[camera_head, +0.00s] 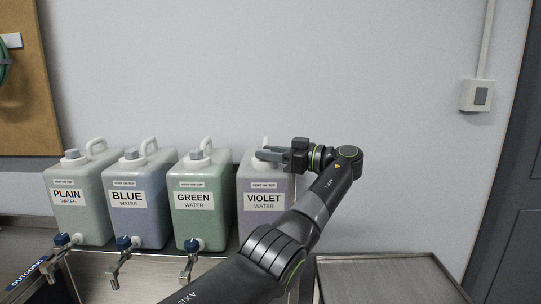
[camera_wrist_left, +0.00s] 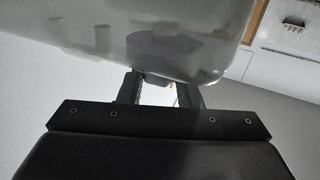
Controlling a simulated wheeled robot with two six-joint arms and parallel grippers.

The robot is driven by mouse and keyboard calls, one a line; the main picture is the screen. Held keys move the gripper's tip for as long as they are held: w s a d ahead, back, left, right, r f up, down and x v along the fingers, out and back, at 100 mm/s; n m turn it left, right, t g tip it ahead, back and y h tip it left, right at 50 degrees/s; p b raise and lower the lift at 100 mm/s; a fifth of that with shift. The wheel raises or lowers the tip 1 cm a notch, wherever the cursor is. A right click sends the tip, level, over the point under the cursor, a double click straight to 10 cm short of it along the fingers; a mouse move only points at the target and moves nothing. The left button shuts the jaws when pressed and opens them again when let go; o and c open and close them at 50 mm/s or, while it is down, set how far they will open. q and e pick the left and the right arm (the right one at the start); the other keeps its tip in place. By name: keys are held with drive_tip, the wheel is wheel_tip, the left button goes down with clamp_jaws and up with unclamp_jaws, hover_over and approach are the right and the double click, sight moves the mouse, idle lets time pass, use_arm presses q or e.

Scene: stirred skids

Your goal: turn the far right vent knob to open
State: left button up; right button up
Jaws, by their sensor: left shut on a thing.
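The far right jug (camera_head: 263,201) is labelled "VIOLET WATER" and stands at the right end of a row of jugs. My left gripper (camera_head: 271,153) is at the top of this jug, reaching in from the right, shut on its vent knob. The gripper and wrist hide the knob, so I cannot tell its turn position. In the left wrist view, the pale jug body (camera_wrist_left: 180,38) fills the upper middle, and the two dark fingers (camera_wrist_left: 160,92) reach up to it. My right gripper is not in view.
Jugs labelled PLAIN (camera_head: 80,218), BLUE (camera_head: 150,225) and GREEN (camera_head: 200,225) stand to the left, with grey top caps and blue-handled taps in front. A metal tray (camera_head: 385,280) lies bare at the right. A wall switch (camera_head: 478,96) is at the upper right.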

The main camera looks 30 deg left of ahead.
use_arm(q)
drive_tip(key=shift+n+g, duration=0.3)
drive_tip(key=shift+g, duration=0.1)
idle(0.3)
drive_tip(key=o, duration=1)
drive_tip(key=shift+a, duration=0.1)
drive_tip(key=shift+r, duration=0.5)
wheel_tip(320, 180, up, 4)
drive_tip(key=shift+r, duration=0.25)
wheel_tip(320, 180, up, 3)
drive_tip(key=shift+f+p, duration=0.1)
drive_tip(key=shift+p, duration=0.45)
drive_tip(key=shift+r+p, duration=0.75)
drive_tip(key=shift+r, duration=0.05)
